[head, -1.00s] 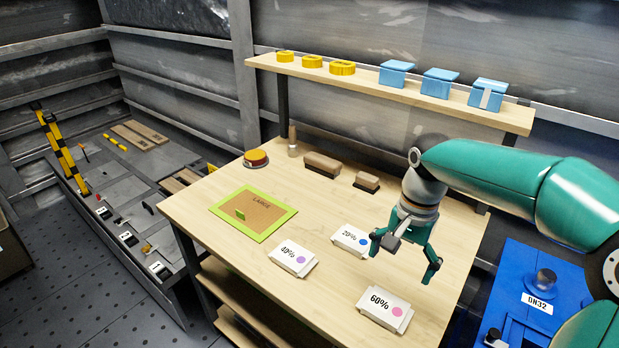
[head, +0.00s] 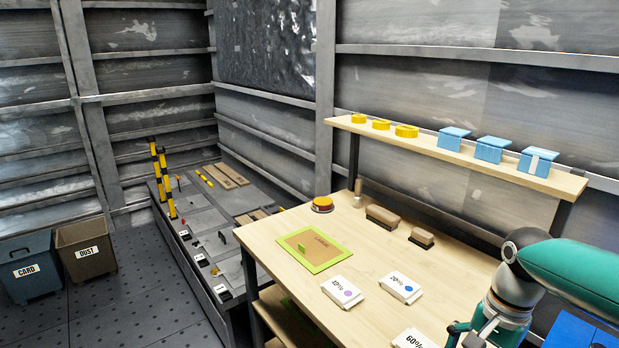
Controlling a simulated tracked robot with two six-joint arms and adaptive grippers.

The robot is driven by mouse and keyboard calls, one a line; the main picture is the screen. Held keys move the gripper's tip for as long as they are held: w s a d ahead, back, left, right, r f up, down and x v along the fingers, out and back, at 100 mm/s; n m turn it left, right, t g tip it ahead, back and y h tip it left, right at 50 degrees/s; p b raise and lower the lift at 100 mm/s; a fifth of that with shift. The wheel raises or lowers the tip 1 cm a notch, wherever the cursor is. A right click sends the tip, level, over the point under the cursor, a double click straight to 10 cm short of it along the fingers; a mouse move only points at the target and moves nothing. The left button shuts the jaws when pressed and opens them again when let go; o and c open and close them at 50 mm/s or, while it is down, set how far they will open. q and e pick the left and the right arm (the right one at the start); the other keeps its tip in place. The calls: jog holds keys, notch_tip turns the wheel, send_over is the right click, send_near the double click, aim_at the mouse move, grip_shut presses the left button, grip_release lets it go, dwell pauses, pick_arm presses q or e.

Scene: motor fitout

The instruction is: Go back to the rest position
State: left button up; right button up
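My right gripper (head: 482,333) shows at the bottom right of the head view, at the front right of the wooden workbench (head: 360,240). Its fingers are partly cut off by the lower edge, so its opening is unclear. The 60% box (head: 413,340) is just left of it and also partly cut off. My teal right arm comes in from the right. My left gripper is out of view.
The 40% box (head: 342,291) and 20% box (head: 400,287) lie on the bench near the green-edged board (head: 313,248). A shelf (head: 455,157) holds blue boxes and yellow rings. CARD (head: 28,268) and DUST (head: 86,249) bins stand left, with open floor before them.

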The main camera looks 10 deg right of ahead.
jog(key=s+a+f+n+g+y+p, duration=0.1)
jog(key=s+a+f+n+p, duration=0.15)
jog(key=s+a+f, duration=0.45)
jog(key=s+a+f+n+g+y+p, duration=0.1)
jog(key=s+a+f+n, duration=0.2)
jog(key=a+f, duration=0.7)
jog(key=s+a+f+n+g+y+p, duration=0.15)
jog(key=s+a+f, duration=0.4)
jog(key=f, duration=0.65)
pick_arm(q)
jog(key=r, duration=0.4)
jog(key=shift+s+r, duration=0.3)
pick_arm(e)
jog(key=w+f+n+t, duration=0.1)
jog(key=w+n+t, duration=0.2)
jog(key=w, duration=0.3)
jog(key=shift+d+f+n+t+h, duration=0.15)
jog(key=shift+f+n+t+h, duration=0.2)
jog(key=shift+t, duration=0.5)
jog(key=shift+w, duration=0.1)
